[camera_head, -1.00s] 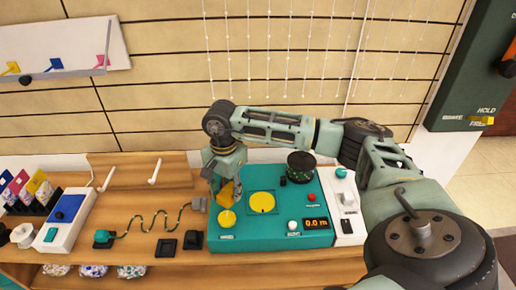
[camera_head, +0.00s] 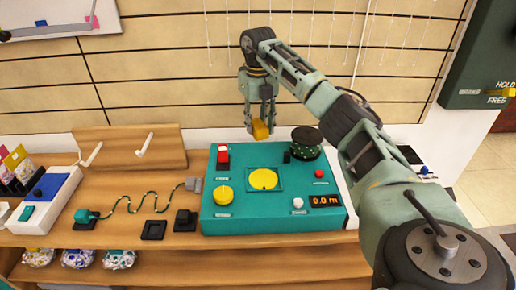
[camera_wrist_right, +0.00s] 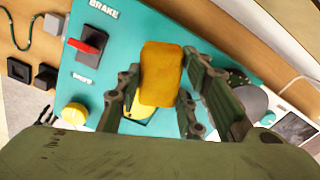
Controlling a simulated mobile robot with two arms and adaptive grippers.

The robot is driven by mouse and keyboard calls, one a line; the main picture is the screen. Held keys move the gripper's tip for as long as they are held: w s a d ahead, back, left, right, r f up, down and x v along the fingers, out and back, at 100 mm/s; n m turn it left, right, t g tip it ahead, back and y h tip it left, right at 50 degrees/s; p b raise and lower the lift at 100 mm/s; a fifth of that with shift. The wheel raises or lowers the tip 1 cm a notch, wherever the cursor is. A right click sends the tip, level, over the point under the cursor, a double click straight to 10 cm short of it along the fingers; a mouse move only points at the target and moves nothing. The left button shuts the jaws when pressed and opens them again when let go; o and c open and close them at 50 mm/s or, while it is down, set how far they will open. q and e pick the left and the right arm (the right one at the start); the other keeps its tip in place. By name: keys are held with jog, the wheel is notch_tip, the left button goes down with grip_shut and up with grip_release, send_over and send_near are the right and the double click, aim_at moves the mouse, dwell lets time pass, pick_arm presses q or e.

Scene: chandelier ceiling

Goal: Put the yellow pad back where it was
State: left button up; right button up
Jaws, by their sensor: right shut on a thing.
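My right gripper (camera_head: 262,118) is shut on a yellow pad (camera_head: 260,130), held above the back edge of the teal console (camera_head: 275,220). In the right wrist view the yellow pad (camera_wrist_right: 162,70) is a rounded block between the fingers of my right gripper (camera_wrist_right: 160,95). It partly covers a yellow round disc (camera_wrist_right: 138,112) on the console. In the head view this disc (camera_head: 263,179) lies in a square frame. A yellow knob (camera_head: 223,195) and a red switch (camera_head: 223,155) stand left of it. My left gripper is not in view.
A dark spool (camera_head: 307,140) stands at the console's back right, near a red button (camera_head: 319,174) and a display (camera_head: 324,200). A green cord (camera_head: 140,198) and black square holders (camera_head: 154,229) lie left. A wooden panel with pegs (camera_head: 130,150) stands behind them.

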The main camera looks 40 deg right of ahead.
aim_at(258, 123)
notch_tip(258, 123, down, 7)
jog(key=shift+b, duration=0.5)
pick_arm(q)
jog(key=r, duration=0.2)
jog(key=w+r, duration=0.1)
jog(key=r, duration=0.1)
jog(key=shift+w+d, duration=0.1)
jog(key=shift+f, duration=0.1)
pick_arm(e)
jog(key=o, duration=1.1)
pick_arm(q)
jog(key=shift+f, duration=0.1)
pick_arm(e)
jog(key=shift+r, duration=0.65)
notch_tip(258, 123, up, 10)
jog(key=shift+f+p, duration=0.15)
jog(key=shift+p, duration=0.85)
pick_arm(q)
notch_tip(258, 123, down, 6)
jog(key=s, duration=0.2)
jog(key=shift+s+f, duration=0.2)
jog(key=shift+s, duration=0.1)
pick_arm(e)
jog(key=shift+r, duration=0.6)
